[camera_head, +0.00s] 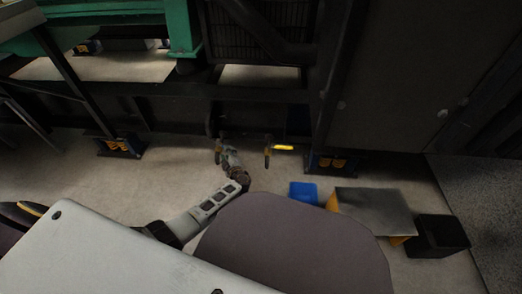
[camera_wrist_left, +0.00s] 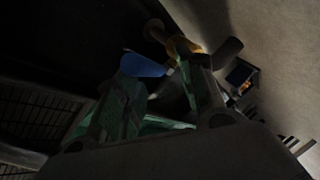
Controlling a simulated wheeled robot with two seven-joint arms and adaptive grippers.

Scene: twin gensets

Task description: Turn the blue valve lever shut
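In the left wrist view, the blue valve lever (camera_wrist_left: 142,66) shows just beyond my fingertips, nearer the left finger. The brass valve body (camera_wrist_left: 182,46) is beside it on a dark pipe. My left gripper (camera_wrist_left: 165,80) is open, its two fingers apart around the lever end of the valve; whether a finger touches the lever is unclear. In the head view, my left gripper (camera_head: 226,150) is low at the dark frame by a brass valve (camera_head: 218,146). I cannot make out the blue lever there. My right gripper is not in view.
A second valve (camera_head: 267,151) with a yellow lever (camera_head: 284,148) is to the right of my gripper. On the floor are a blue bin (camera_head: 303,191), a grey-topped box (camera_head: 375,210) and a black bin (camera_head: 438,236). The floor left of my forearm is clear.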

